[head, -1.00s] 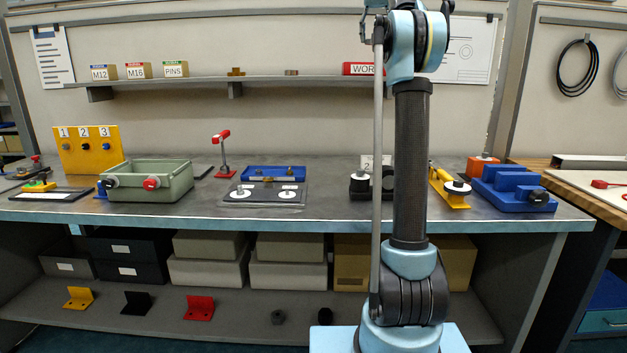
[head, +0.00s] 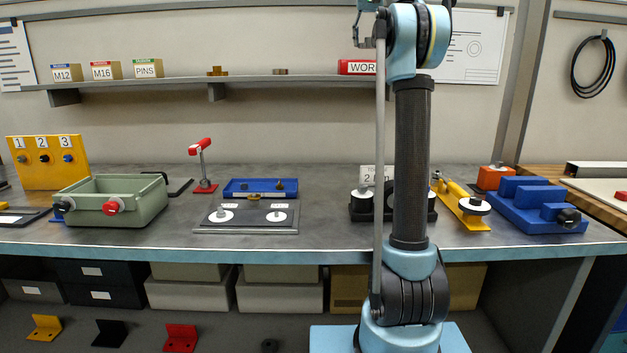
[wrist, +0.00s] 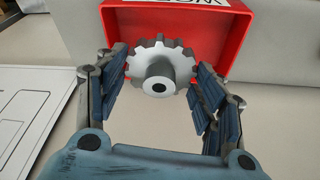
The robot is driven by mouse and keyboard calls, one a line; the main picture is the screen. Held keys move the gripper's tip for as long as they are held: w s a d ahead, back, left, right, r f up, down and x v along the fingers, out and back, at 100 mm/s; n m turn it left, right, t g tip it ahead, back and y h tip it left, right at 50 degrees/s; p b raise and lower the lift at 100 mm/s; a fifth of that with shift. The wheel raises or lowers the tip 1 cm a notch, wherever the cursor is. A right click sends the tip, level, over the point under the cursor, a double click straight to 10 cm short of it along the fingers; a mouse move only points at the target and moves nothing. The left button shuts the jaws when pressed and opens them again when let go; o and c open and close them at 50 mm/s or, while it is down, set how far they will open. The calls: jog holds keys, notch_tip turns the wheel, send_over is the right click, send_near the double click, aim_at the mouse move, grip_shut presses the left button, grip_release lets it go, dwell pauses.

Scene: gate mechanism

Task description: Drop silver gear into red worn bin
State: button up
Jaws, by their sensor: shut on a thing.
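My gripper (wrist: 162,84) is shut on the silver gear (wrist: 155,53) in the wrist view, with one finger on each side of its toothed rim. The gear's round hub with a dark hole faces the camera. The red bin (wrist: 237,40) is right behind the gear in this view, with its label upside down. I cannot tell whether the gear is inside the bin or in front of it. In the head view the red bin (head: 346,67) stands on the wall shelf, and its right part is hidden behind my arm. The gear does not show there.
The shelf (head: 245,80) also holds small boxes marked M12 (head: 65,73), M16 (head: 105,70) and PINS (head: 147,69). On the bench (head: 190,235) are a green tray (head: 140,207), a grey plate fixture (head: 246,228) and a blue block fixture (head: 540,205).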

aim_at(368, 40)
jog(key=shift+s+a+f, duration=0.1)
jog(key=shift+a+f, duration=0.05)
jog(key=shift+f, duration=2)
jog(key=o, duration=1.4)
jog(key=shift+v, duration=3.65)
